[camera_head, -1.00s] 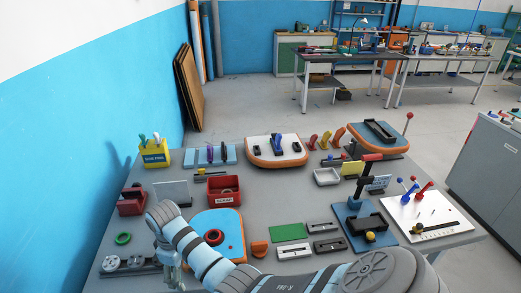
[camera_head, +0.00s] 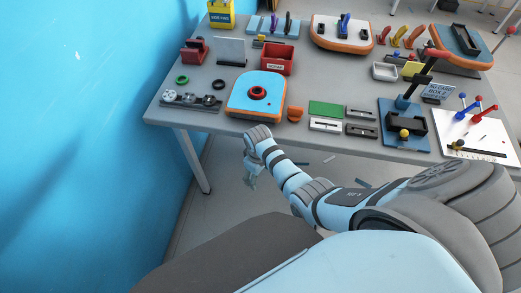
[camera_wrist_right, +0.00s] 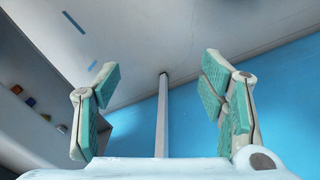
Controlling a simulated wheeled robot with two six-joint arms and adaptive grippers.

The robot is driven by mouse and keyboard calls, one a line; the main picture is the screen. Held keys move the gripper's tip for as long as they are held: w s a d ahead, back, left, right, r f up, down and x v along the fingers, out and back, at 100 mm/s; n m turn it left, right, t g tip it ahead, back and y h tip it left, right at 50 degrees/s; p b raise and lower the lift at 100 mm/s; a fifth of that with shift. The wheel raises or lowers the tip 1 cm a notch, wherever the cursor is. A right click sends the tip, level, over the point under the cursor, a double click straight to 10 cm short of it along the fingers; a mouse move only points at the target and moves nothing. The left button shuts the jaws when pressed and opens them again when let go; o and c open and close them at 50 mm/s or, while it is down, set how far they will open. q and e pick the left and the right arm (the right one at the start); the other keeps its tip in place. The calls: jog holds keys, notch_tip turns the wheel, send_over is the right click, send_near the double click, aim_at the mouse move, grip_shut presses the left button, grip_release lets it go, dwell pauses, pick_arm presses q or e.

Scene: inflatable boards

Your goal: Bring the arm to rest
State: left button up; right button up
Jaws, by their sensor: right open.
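My right arm reaches in from the lower right of the head view, in pale blue and grey. Its right gripper (camera_head: 250,178) hangs off the front edge of the table (camera_head: 165,112), near the left table leg, clear of the tabletop. In the right wrist view the right gripper (camera_wrist_right: 160,80) has its two teal-padded fingers spread wide, with nothing between them. A table leg (camera_wrist_right: 162,125) shows behind the gap. My left gripper is in neither view.
An orange-edged blue board (camera_head: 238,102) with a dark red ring lies on the table just beyond the arm. A green plate (camera_head: 326,108), a red box (camera_head: 276,60) and a blue press (camera_head: 398,135) stand nearby. A blue wall (camera_head: 80,130) closes the left side. Blue strips (camera_head: 329,160) lie on the floor.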

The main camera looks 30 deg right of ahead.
dwell(0.6)
jog(key=w+f+m+t, duration=0.2)
jog(key=w+f+t, duration=0.2)
jog(key=s+d+f+m+b, duration=0.1)
jog(key=s+d+f, duration=0.1)
jog(key=s+f, duration=0.45)
jog(key=s+d+f+g, duration=0.1)
jog(key=s+f, duration=0.3)
jog(key=s, duration=0.7)
jog(key=s+d+f+g+b, duration=0.1)
jog(key=s+f, duration=0.2)
jog(key=s, duration=0.8)
jog(key=s+d+f+m+g, duration=0.1)
jog(key=s+f, duration=0.3)
jog(key=s, duration=0.8)
jog(key=shift+f+h+b, duration=0.3)
jog(key=shift+f+b, duration=0.05)
